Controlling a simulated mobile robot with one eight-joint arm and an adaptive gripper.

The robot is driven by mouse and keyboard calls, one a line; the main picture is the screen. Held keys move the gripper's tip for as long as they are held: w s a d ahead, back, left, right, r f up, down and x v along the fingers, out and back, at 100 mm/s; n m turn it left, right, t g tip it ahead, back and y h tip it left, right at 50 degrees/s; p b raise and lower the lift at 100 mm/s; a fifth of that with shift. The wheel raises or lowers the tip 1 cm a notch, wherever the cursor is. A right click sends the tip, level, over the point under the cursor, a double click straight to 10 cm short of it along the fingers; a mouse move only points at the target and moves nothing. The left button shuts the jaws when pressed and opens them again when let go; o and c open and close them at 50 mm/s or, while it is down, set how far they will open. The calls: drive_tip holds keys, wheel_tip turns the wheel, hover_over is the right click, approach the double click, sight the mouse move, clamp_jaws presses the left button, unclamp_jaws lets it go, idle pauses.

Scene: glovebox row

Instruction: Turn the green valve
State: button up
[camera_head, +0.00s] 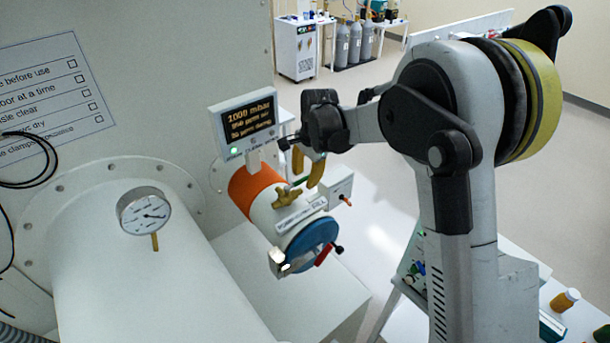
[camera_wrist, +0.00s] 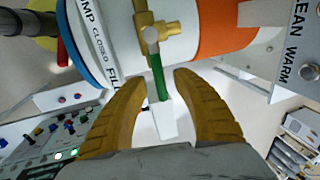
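The green valve handle (camera_wrist: 158,78) is a short green lever on a brass valve body (camera_wrist: 152,38), which sits on the white cylinder with printed labels. My gripper (camera_wrist: 161,76) is open, with one tan finger on each side of the green handle's lower end. I see gaps on both sides, so neither finger appears to touch it. In the head view my gripper (camera_head: 307,171) is just above and right of the brass valve.
The cylinder has an orange band (camera_head: 254,188) and a blue end cap (camera_head: 314,243) with a red handle (camera_head: 324,256). A display box (camera_head: 247,122) stands behind it. A small white box (camera_head: 341,188) is close on the right. A large chamber with a round gauge (camera_head: 144,211) fills the left.

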drive_tip(key=shift+f, duration=0.15)
clamp_jaws()
